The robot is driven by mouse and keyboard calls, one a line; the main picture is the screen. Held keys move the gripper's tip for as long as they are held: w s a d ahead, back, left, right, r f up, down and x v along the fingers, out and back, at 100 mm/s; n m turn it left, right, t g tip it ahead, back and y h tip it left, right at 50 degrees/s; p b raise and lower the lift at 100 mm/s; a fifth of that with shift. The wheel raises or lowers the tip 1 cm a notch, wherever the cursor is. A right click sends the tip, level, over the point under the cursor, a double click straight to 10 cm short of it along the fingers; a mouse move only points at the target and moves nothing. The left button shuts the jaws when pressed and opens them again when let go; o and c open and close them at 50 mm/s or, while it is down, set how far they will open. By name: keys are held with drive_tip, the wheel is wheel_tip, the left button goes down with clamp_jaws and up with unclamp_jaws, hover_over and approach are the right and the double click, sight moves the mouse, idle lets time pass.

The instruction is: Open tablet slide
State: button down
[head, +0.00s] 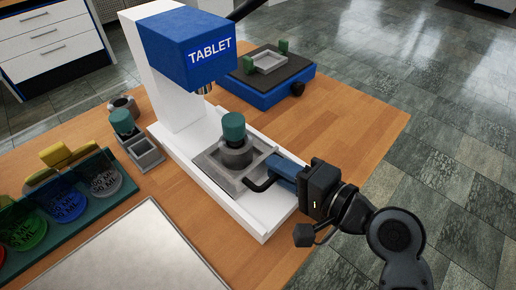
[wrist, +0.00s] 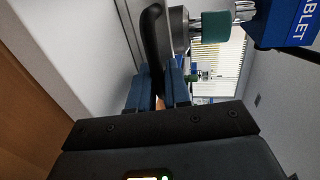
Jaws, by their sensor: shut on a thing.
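The tablet press (head: 192,48) has a white body and a blue head marked TABLET. It stands on the wooden table. On its white base is the grey tablet slide (head: 226,168), a square block holding a round die with a green-topped piece (head: 233,127) upright in it. A black handle (head: 258,185) sticks out of the slide's front. My gripper (head: 280,168) reaches in from the right and is shut on this handle. In the wrist view the black handle (wrist: 151,40) runs between the blue fingers (wrist: 157,90). The fingertips' contact is partly hidden in the head view.
A blue device (head: 267,90) with a grey tray stands behind the press. A small grey holder (head: 143,152) and a green-capped piece (head: 123,122) stand left of it. A rack of coloured beakers (head: 66,206) and a pale panel (head: 135,258) lie nearer. The table's right part is clear.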

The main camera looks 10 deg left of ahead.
drive_tip(key=v, duration=0.2)
drive_tip(key=f+v, duration=0.1)
drive_tip(key=v, duration=0.1)
drive_tip(key=shift+s+d, duration=0.1)
drive_tip(key=shift+d, duration=0.1)
drive_tip(key=c, duration=1.3)
unclamp_jaws()
drive_tip(key=shift+b+v, duration=0.4)
drive_tip(key=shift+v, duration=3.45)
